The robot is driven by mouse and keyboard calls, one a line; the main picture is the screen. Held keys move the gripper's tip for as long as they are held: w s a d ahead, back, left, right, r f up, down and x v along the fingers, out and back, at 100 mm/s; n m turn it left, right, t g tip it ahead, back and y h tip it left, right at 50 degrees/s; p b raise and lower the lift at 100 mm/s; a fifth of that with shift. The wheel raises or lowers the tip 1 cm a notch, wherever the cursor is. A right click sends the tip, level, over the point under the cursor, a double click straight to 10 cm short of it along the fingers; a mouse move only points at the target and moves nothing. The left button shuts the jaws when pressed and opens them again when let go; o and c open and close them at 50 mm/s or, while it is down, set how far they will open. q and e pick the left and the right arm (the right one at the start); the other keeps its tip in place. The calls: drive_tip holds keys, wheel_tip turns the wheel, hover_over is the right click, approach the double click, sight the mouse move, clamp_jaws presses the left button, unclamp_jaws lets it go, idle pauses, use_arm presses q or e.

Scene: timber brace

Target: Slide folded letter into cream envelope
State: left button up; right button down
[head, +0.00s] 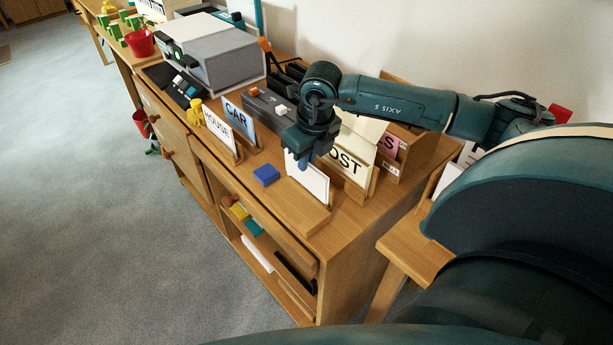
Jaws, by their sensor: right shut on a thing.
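My right gripper (303,158) reaches in from the right over the desk, pointing down. It is shut on the upper edge of an upright white folded letter (312,182). The letter stands just in front of a wooden holder near the desk's right end. Behind it is a cream piece (350,164) lettered "OST", its first letter hidden; it looks like the cream envelope. A paler cream flap (366,126) rises above it, partly behind my arm. The letter appears beside the cream piece, not inside it; whether they touch I cannot tell. My left gripper is not in view.
A blue block (266,175) lies left of the letter. "HOUSE" (218,129) and "CAR" (236,116) cards stand farther left. A dark grey box (264,108) is behind them. A wooden sorter (402,152) stands at the right. The desk's front strip is mostly clear.

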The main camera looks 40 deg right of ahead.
sight(307, 173)
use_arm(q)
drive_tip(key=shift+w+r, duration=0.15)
use_arm(e)
drive_tip(key=shift+r, duration=0.15)
